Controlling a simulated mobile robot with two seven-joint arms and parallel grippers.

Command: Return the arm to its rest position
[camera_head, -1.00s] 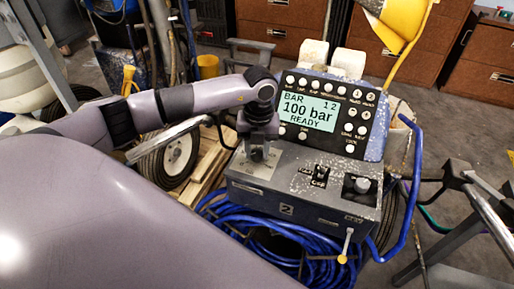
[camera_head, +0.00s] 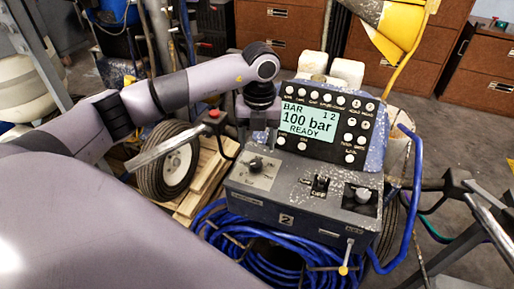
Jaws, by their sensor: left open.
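My left arm comes in from the left, and its gripper (camera_head: 257,138) points down at the left of the line striper's control panel (camera_head: 328,122). It is open and empty, above and behind a black rotary knob (camera_head: 257,163) on the panel's lower deck, apart from it. A small toggle switch (camera_head: 320,184) and a larger knob (camera_head: 362,194) sit to the right on the deck. My right gripper is not in view.
A handlebar with a red button (camera_head: 213,114) stands close left of my gripper. Blue hose (camera_head: 225,236) coils below the deck. A blue bent tube (camera_head: 415,190) and black-gripped bars (camera_head: 455,180) are at right. Brown cabinets (camera_head: 400,50) stand behind.

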